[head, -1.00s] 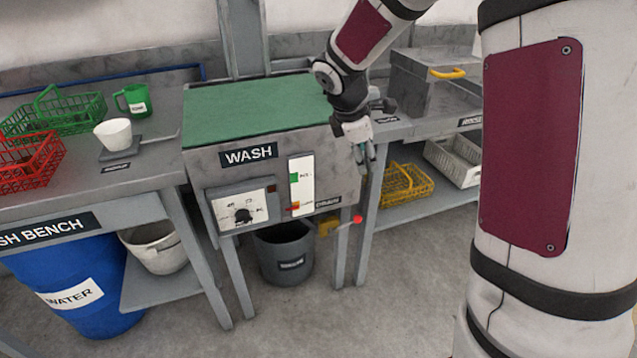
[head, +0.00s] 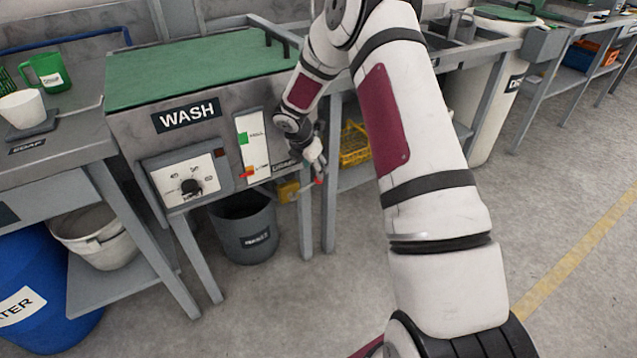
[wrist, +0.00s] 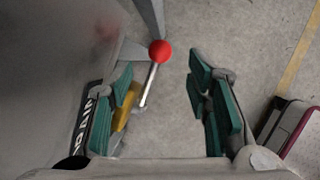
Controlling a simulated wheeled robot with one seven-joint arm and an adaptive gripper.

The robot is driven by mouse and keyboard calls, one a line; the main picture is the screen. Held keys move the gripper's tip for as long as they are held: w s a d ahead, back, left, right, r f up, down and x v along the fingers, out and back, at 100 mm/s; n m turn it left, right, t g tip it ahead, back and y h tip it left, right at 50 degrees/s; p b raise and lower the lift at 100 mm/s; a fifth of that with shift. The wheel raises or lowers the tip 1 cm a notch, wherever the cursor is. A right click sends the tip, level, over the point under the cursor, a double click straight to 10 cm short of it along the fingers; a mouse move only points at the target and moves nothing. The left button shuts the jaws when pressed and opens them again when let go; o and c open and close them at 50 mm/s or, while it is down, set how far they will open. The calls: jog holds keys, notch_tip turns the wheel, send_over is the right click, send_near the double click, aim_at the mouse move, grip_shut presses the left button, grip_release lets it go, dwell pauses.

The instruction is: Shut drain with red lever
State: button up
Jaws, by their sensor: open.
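The drain lever is a thin silver rod with a red ball knob (wrist: 161,51) at its end. In the head view the red knob (head: 319,181) shows just below my gripper (head: 316,166). The yellow valve body (head: 288,191) sits under the right end of the wash tank (head: 130,131); it also shows in the wrist view (wrist: 127,112), partly behind the left finger. My gripper (wrist: 160,76) is open, its teal-padded fingers on either side of the lever. The rod and knob appear between them, with gaps visible on both sides. Their depth relative to the fingertips is unclear.
A grey bucket (head: 246,228) stands on the floor under the tank. A grey table leg (head: 305,215) stands close beside the valve. A yellow basket (head: 355,146) sits on the shelf behind my arm. The floor in front is clear.

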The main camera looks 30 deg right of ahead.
aim_at(306, 188)
jog(key=b+x, duration=0.2)
jog(key=x, duration=0.6)
jog(key=shift+d+f, duration=0.1)
jog(key=shift+f, duration=0.1)
grip_shut()
